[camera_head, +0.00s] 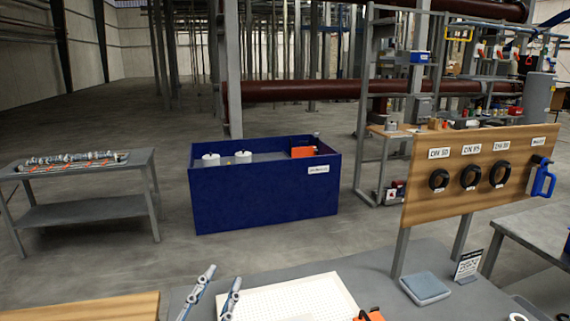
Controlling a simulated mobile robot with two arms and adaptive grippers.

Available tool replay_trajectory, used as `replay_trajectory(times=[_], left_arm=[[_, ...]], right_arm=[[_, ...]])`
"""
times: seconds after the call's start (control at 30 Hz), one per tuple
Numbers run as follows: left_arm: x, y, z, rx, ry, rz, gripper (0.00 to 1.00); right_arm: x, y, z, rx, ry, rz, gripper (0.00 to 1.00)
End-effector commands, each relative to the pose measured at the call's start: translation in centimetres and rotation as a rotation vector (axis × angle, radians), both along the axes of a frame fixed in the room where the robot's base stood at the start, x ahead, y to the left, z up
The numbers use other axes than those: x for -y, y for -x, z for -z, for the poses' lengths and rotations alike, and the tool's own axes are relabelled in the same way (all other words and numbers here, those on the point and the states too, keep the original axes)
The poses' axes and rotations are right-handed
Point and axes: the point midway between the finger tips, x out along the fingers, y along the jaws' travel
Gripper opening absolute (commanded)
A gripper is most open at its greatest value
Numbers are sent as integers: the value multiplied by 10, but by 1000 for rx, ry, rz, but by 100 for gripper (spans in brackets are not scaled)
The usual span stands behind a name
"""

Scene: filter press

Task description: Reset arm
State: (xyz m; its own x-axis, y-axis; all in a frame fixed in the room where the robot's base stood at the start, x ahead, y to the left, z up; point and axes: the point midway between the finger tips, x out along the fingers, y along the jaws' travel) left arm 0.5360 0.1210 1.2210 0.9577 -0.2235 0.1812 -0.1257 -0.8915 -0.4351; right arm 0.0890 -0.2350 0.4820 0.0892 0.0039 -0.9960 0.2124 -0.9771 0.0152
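Two slim silver-and-blue jointed fingers rise from the bottom edge, left of centre. I take them to be my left gripper (222,277). The fingers stand apart with nothing visible between them, over the grey worktable (408,262) in front of me. The rest of that arm is cut off by the bottom edge. My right gripper and arm do not show.
A white perforated board (290,300), an orange item (370,315) and a grey-blue pad (425,287) lie on the worktable. A wooden panel (470,158) with black rings stands at right. Beyond are a blue bin (262,195), a grey side table (85,212) and open floor.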

Motion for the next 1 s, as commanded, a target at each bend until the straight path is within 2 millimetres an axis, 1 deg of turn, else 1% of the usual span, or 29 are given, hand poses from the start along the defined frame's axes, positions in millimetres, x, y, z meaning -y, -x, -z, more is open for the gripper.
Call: replay_trajectory(times=[0.03, 0.07, 0.1, 0.17, 0.2, 0.27, 0.3, 0.33, 0.37, 0.4, 0.47, 0.5, 0.57, 0.6, 0.67, 0.73, 0.8, 0.87, 0.97, 1.0], left_arm=[[-21, 1, 32, -120, 37, -75, 29], [-34, 4, 51, -193, 53, -118, 29], [-48, 10, 78, -291, 71, -168, 29], [-66, 25, 118, -440, 92, -232, 29], [-75, 38, 144, -540, 103, -267, 29], [-85, 62, 181, -688, 114, -309, 29], [-90, 80, 203, -779, 119, -329, 29], [-92, 93, 217, -846, 121, -340, 29], [-93, 107, 230, -907, 122, -348, 29], [-94, 125, 246, -985, 125, -357, 29], [-94, 151, 265, -1092, 126, -361, 29], [-94, 168, 276, -1157, 125, -362, 29], [-92, 193, 289, -1249, 124, -358, 29], [-90, 209, 297, -1308, 124, -354, 29], [-87, 234, 306, -1393, 122, -344, 29], [-83, 262, 314, -1487, 119, -329, 29], [-83, 251, 341, -1485, 113, -331, 29], [-82, 248, 360, -1490, 111, -332, 29], [-81, 243, 394, -1501, 107, -333, 29], [-81, 242, 410, -1507, 106, -333, 29]], right_arm=[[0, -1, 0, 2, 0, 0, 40], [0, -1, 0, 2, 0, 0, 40], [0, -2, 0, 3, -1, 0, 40], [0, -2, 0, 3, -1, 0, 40], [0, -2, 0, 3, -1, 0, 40], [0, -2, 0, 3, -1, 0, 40], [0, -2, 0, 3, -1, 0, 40], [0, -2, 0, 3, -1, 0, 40], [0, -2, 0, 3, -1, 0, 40], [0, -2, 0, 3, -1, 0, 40], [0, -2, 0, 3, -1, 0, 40], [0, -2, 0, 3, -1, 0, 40], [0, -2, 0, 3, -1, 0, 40], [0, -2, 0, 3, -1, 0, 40], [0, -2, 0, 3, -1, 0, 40], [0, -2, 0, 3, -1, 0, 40], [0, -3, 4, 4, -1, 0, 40], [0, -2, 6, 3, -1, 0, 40], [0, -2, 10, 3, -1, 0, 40], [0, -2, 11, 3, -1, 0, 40]])
